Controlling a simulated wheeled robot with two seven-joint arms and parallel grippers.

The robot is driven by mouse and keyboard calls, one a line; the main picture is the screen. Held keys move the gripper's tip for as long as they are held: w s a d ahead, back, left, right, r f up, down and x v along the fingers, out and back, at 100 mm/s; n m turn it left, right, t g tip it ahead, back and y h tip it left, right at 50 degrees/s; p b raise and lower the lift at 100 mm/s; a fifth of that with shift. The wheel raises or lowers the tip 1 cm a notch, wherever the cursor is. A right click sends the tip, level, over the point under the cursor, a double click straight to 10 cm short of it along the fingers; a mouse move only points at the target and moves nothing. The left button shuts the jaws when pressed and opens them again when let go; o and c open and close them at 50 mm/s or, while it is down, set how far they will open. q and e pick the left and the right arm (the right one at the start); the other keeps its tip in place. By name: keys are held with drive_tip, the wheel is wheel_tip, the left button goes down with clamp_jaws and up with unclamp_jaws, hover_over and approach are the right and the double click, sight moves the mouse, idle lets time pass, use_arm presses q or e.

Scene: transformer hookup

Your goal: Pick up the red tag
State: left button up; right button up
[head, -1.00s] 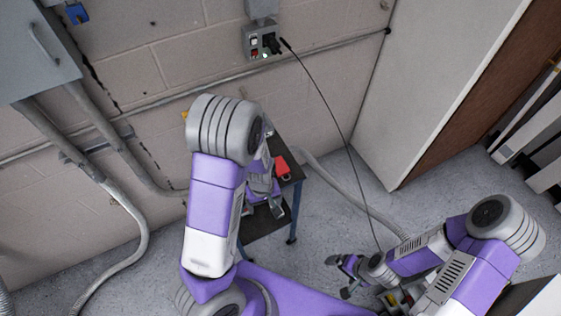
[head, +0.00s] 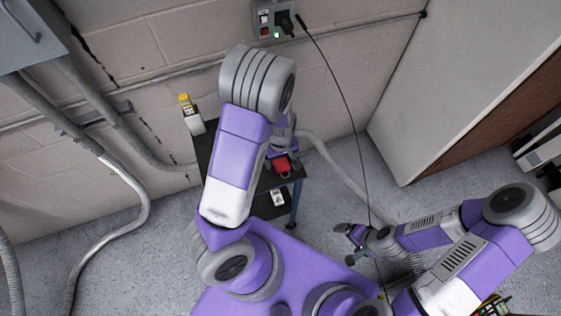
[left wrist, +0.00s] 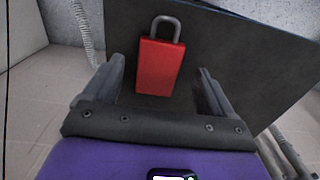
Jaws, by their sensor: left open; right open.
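A red block with a grey shackle, like a padlock (left wrist: 160,65), lies on a dark table top in the left wrist view; it also shows in the head view (head: 282,167). No separate flat red tag is clear to me. My left gripper (head: 282,157) is open over the table; in the left wrist view its fingers stand either side of the red piece, apart from it. The height between them is hard to tell. My right gripper (head: 352,238) is open and empty, low at the right, away from the table.
The small dark table (head: 205,155) stands by the block wall. A white item with a yellow top (head: 190,113) stands at its left end. A white piece (head: 278,198) lies on the lower shelf. A grey socket box (head: 274,22) is on the wall. A thin black cable (head: 345,105) hangs down.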

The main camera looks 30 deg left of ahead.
use_arm(q)
wheel_tip(320, 180, down, 2)
drive_tip(key=shift+r, duration=0.1)
drive_tip(key=c, duration=1.1)
